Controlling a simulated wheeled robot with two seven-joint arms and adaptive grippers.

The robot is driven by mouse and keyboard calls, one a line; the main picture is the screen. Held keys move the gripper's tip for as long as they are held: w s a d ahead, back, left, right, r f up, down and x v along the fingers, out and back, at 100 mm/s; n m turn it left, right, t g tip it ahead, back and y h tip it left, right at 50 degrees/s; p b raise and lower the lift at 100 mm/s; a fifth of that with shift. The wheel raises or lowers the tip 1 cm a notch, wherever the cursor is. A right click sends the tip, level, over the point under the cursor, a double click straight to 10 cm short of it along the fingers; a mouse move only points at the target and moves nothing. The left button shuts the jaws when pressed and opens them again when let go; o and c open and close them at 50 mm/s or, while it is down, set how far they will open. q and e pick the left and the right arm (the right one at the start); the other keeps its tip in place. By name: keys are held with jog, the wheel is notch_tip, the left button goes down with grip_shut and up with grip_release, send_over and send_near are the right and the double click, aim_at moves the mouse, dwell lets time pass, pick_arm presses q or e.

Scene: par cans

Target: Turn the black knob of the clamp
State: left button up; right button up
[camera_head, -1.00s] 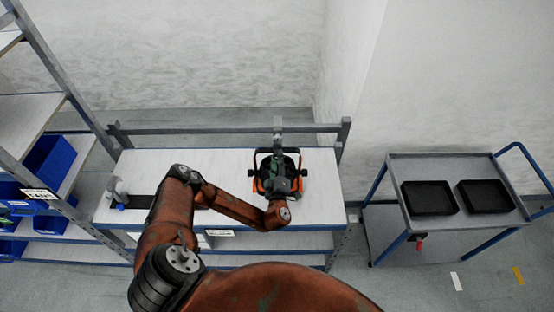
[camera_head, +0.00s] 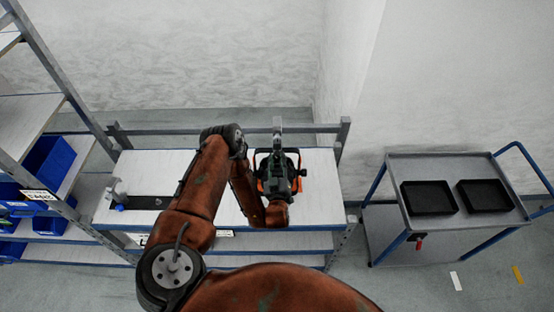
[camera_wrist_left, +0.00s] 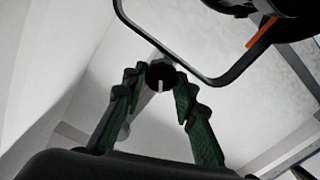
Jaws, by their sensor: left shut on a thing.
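The par can (camera_head: 298,178), a dark lamp with orange parts, sits at the right end of the white-topped bench. The grey clamp (camera_head: 277,125) shows above it at the rear rail. My left gripper (camera_head: 278,152) reaches over the lamp and hides much of it. In the left wrist view my left gripper (camera_wrist_left: 160,84) has its green-padded fingers on both sides of the round black knob (camera_wrist_left: 160,71), shut on it. The knob shows a pale line on its face. The lamp's black yoke (camera_wrist_left: 195,73) passes close to the fingertips. My right gripper is out of view.
The bench (camera_head: 150,165) has a small grey and blue device (camera_head: 119,197) at its left. A shelf with blue bins (camera_head: 50,160) stands at the left. A cart (camera_head: 420,235) with two black trays (camera_head: 430,198) stands at the right, with floor between.

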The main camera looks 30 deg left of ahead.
pick_arm(q)
jog(key=shift+s+f, duration=0.15)
jog(key=shift+f, duration=0.05)
dwell(0.3)
jog(key=o, duration=1.2)
jog(key=shift+r, duration=0.1)
jog(key=shift+c, duration=0.2)
